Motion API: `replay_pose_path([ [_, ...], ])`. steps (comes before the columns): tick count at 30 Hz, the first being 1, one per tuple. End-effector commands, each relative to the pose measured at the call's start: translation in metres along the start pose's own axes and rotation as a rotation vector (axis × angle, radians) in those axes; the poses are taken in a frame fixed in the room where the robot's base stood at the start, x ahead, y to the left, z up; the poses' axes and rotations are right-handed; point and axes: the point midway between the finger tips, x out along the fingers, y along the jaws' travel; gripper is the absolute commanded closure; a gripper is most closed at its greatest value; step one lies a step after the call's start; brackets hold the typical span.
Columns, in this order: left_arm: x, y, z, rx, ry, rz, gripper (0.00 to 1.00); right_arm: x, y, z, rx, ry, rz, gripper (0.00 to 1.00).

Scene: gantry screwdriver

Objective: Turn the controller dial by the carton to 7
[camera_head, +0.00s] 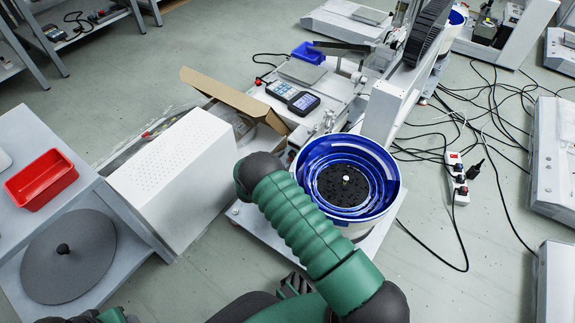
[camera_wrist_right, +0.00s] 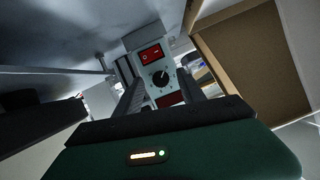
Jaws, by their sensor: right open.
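The controller (camera_wrist_right: 150,66) shows in the right wrist view as a grey box with a red rocker switch (camera_wrist_right: 152,54). Below the switch is a round black dial (camera_wrist_right: 161,79) with a light pointer mark, tilted up and right; its numbers are too small to read. My right gripper (camera_wrist_right: 160,90) is open, its two fingers reaching toward the controller on either side of the dial in the picture. I cannot tell whether they touch it. The brown carton (camera_wrist_right: 235,62) stands right of the controller, and open-flapped in the head view (camera_head: 232,97). The head view hides the controller and right gripper.
A white perforated box (camera_head: 175,175) stands left of my right arm. A blue bowl feeder (camera_head: 375,165) stands close on its right. A red bin (camera_head: 42,180) and a grey disc (camera_head: 68,257) are at far left. Cables and a power strip (camera_head: 457,178) lie on the floor.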

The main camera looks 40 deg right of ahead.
Motion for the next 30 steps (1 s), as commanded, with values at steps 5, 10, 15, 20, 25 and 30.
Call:
replay_pose_path([
  [5,0.0058,0.0,0.0013,0.0,0.0,0.0,0.48,0.0091,-0.0004,-0.001,0.0,0.0,-0.001,0.53],
  [10,0.0049,0.0,0.001,0.0,0.0,0.0,0.48,0.0086,-0.0005,-0.0016,-0.001,0.0,-0.001,0.53],
  [15,0.0049,0.0,0.001,0.0,0.0,0.0,0.48,0.0084,-0.0004,-0.0013,-0.001,0.0,0.0,0.74],
  [20,0.0049,0.0,0.001,0.0,0.0,0.0,0.48,0.0083,-0.0002,-0.0011,-0.001,0.0,0.0,0.95],
  [25,0.0049,0.0,0.001,0.0,0.0,0.0,0.48,0.0083,0.0,-0.001,-0.001,0.0,0.0,1.0],
  [30,0.0032,0.0,0.0006,0.0,0.0,0.0,0.48,0.008,0.0003,-0.0013,0.009,0.0,-0.003,1.0],
])
